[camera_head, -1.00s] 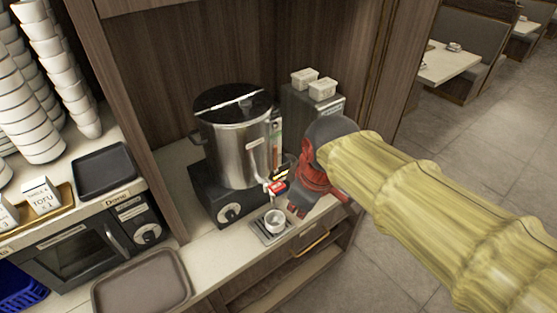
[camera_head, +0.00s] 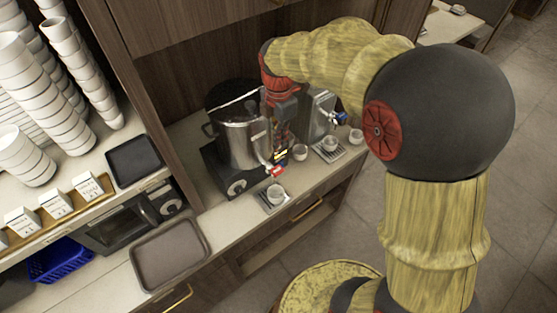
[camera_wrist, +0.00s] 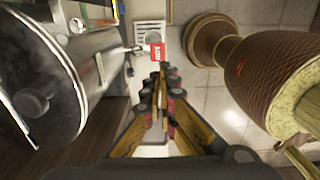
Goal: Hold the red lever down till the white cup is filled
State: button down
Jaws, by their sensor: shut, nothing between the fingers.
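The red lever (camera_head: 278,171) is on the tap at the front of a steel urn (camera_head: 241,140); it also shows with white lettering in the wrist view (camera_wrist: 157,51). The white cup (camera_head: 276,192) stands upright on a drip tray (camera_head: 264,205) below the tap. How full it is I cannot tell. My gripper (camera_head: 281,157) points down beside the urn, just above and behind the lever. In the wrist view its fingertips (camera_wrist: 162,68) are together and empty, close to the lever. Whether they touch it I cannot tell.
To the right stands a second dispenser with a blue tap (camera_head: 339,117), with small white cups (camera_head: 330,143) by it. A brown tray (camera_head: 170,252) lies on the counter at left. Stacked white bowls (camera_head: 40,120) stand at far left. The counter front between trays is clear.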

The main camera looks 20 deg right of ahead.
aim_at(279, 171)
notch_tip(279, 171, down, 14)
jog(key=shift+f+p, duration=0.1)
jog(key=shift+p, duration=0.75)
